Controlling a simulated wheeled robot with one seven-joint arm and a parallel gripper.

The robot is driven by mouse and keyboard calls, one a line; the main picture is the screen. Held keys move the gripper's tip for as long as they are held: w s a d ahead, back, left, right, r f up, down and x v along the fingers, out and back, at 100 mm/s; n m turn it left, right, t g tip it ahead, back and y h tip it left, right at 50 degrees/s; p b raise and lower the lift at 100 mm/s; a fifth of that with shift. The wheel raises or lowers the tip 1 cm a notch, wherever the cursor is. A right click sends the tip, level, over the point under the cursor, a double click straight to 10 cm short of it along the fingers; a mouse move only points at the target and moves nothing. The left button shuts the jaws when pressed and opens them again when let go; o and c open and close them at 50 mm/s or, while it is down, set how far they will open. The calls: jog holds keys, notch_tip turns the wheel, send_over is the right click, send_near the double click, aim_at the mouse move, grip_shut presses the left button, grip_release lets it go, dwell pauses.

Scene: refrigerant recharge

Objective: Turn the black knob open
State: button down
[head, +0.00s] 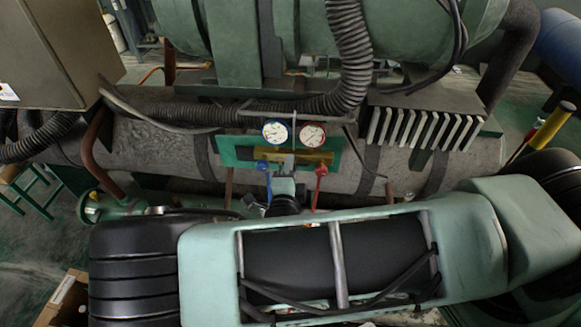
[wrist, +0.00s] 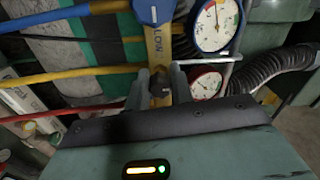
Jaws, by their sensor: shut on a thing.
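The black knob (wrist: 159,84) shows in the wrist view on the yellow manifold body (wrist: 157,50). My gripper (wrist: 160,76) has one finger on each side of the knob and is shut on it. In the head view my gripper (head: 283,186) is in front of the manifold, below the two gauges, and hides the black knob. I cannot tell from the markings how far the knob is turned.
A blue-rimmed gauge (head: 275,132) and a red-rimmed gauge (head: 312,135) sit above my gripper. A blue knob (head: 262,165) and a red knob (head: 320,170) flank it closely. Yellow (wrist: 70,76), blue and red hoses run left in the wrist view. A large grey pipe (head: 160,150) lies behind.

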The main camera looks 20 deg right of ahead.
jog(key=shift+f+n, duration=0.1)
jog(key=shift+n, duration=0.3)
jog(key=c, duration=1.2)
grip_release()
jog(key=shift+s+a, duration=0.1)
jog(key=v, duration=1.7)
jog(key=shift+p, duration=0.3)
jog(key=shift+s, duration=0.15)
